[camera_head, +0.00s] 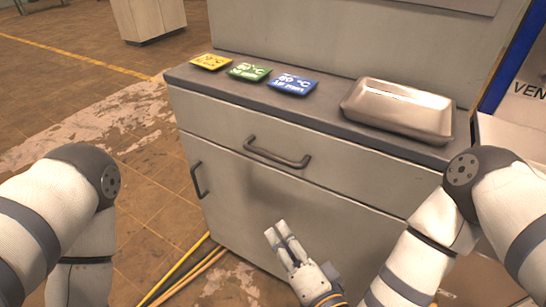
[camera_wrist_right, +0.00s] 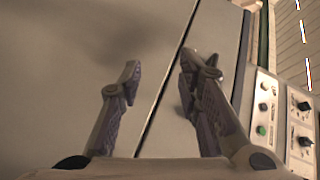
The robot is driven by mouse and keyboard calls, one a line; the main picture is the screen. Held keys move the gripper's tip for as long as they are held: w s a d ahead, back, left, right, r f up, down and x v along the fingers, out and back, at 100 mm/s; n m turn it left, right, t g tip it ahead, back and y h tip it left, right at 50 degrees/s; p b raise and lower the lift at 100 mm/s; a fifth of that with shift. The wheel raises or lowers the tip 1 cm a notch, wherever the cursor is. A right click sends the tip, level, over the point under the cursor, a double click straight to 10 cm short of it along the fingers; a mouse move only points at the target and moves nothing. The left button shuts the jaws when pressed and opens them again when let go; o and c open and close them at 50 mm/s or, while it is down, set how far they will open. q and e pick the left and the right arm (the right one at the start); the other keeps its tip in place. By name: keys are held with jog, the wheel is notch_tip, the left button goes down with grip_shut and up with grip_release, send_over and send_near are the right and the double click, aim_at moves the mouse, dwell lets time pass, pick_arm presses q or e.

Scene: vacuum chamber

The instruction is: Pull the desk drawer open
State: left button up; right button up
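The grey desk has a wide drawer (camera_head: 320,161) under its top, with a dark bar handle (camera_head: 277,155) on its front. The drawer looks closed, its front flush with the desk. My right gripper (camera_head: 279,229) is below the handle, in front of the lower door, and apart from the handle. In the right wrist view the same gripper (camera_wrist_right: 160,68) has its fingers spread, with nothing seen between them; a panel seam runs behind them. I cannot make out the handle in that view. My left arm is at the left, but its gripper is out of view.
The lower door (camera_head: 270,205) has its own upright handle (camera_head: 198,180). On the top lie yellow, green and blue cards (camera_head: 249,72) and a metal tray (camera_head: 400,107). Yellow rods (camera_head: 180,272) lie on the floor. A control panel (camera_wrist_right: 285,120) shows at the wrist view's right.

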aim_at(272, 157)
jog(key=w+r+m+t+h, duration=0.1)
jog(key=w+r+m+t, duration=0.35)
jog(key=r, duration=0.25)
jog(key=x, duration=1.1)
jog(key=shift+w+d+r+b, duration=0.15)
jog(key=shift+w+d+b, duration=0.05)
jog(key=shift+w+b, duration=0.1)
jog(key=shift+c, duration=0.2)
grip_shut()
